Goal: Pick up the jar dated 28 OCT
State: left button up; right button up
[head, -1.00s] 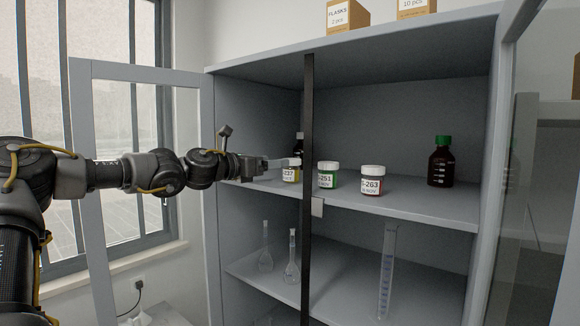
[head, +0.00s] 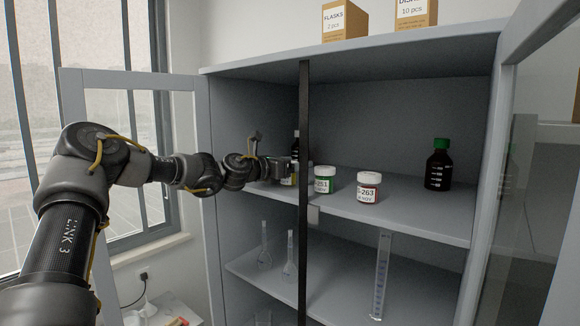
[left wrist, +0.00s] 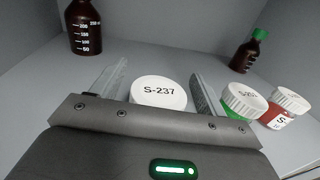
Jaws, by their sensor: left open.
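The white-lidded jar S-237 (left wrist: 158,92) stands on the upper cabinet shelf. In the head view its yellow label (head: 289,181) is mostly behind my left gripper (head: 285,170), and its date is hidden. My left gripper (left wrist: 158,88) is open, with one finger on each side of the S-237 lid; I cannot tell whether they touch it. The green-label jar S-251 (head: 324,180) and red-label jar S-263 (head: 368,187) stand to its right. The date on S-263 seems to end in NOV. My right gripper is not in view.
A dark post (head: 305,120) stands at the cabinet front, close to my gripper. A brown bottle (left wrist: 83,28) is behind S-237. A green-capped brown bottle (head: 438,168) stands at the shelf's right. Glassware fills part of the lower shelf (head: 340,270).

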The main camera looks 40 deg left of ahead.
pick_arm(q)
jog(key=shift+a, duration=0.1)
jog(key=c, duration=1.1)
jog(key=shift+r, duration=0.1)
jog(key=shift+w+r+b, duration=0.1)
jog(key=shift+r+b, duration=0.35)
jog(key=shift+r, duration=0.1)
jog(key=s+d+r+b, duration=0.2)
jog(key=s+r+b, duration=0.7)
jog(key=s, duration=0.5)
notch_tip(320, 180, up, 3)
jog(key=shift+f+b, duration=0.1)
jog(key=shift+b, duration=0.25)
